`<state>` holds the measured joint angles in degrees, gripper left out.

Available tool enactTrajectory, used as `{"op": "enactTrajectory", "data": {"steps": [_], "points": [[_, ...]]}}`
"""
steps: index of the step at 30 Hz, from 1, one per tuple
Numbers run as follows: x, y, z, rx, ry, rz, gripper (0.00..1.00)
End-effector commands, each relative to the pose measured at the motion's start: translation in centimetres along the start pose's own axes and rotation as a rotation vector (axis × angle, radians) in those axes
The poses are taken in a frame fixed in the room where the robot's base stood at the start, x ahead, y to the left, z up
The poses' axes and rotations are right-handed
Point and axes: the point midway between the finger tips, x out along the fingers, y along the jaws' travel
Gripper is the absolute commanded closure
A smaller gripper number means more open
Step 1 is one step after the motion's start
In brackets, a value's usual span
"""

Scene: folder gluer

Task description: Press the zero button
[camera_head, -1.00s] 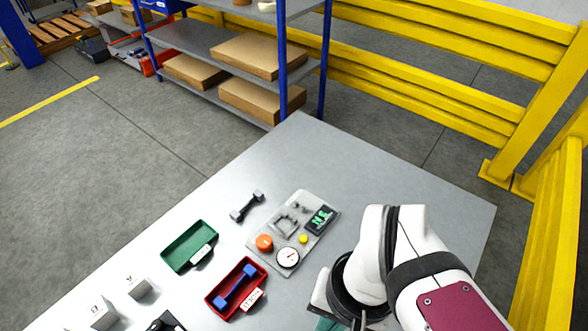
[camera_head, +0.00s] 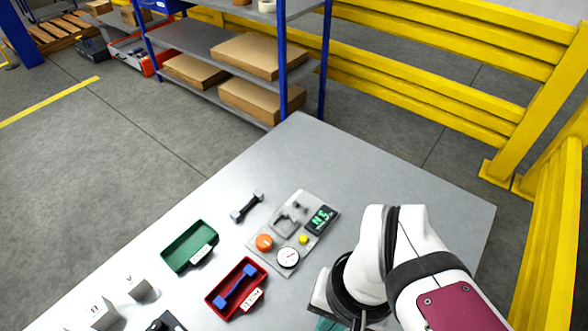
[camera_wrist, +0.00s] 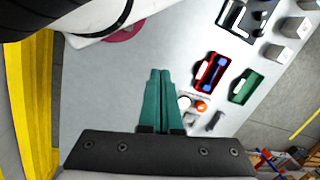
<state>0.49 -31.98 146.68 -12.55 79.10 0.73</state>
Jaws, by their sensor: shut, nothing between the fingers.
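A grey panel (camera_head: 277,267) lies on the table and carries a small yellow button (camera_head: 304,239), an orange round knob (camera_head: 264,242), a white dial gauge (camera_head: 288,257), a grey bracket and a dark display (camera_head: 321,219) with green characters. No label naming a zero button is readable. My gripper (camera_wrist: 160,72) is shut and empty, its teal fingers side by side in the wrist view. In the head view only a bit of teal shows at the bottom edge, right of and nearer than the panel. In the wrist view the fingers partly hide the panel; the orange knob (camera_wrist: 201,106) shows beside them.
A red tray (camera_head: 213,299) holding a blue dumbbell-shaped part and a green tray (camera_head: 168,260) stand left of the panel. A dark dumbbell-shaped part (camera_head: 247,206) lies behind. Grey blocks stand at the lower left. The table's far right is clear; yellow barriers (camera_head: 430,85) stand beyond.

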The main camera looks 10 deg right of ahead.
Motion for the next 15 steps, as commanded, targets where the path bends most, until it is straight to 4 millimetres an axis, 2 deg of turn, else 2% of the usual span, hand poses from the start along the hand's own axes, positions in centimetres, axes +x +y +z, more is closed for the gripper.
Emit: {"op": "enactTrajectory", "data": {"steps": [5,8,11,15], "points": [[0.1,-0.3,-0.1,0.021,-0.008,-0.010,1.00],[0.4,-2.1,-0.8,0.178,-0.062,-0.075,1.00],[1.0,-5.6,-2.9,0.509,-0.170,-0.194,1.00],[2.1,-9.8,-8.5,1.074,-0.341,-0.351,1.00]]}}
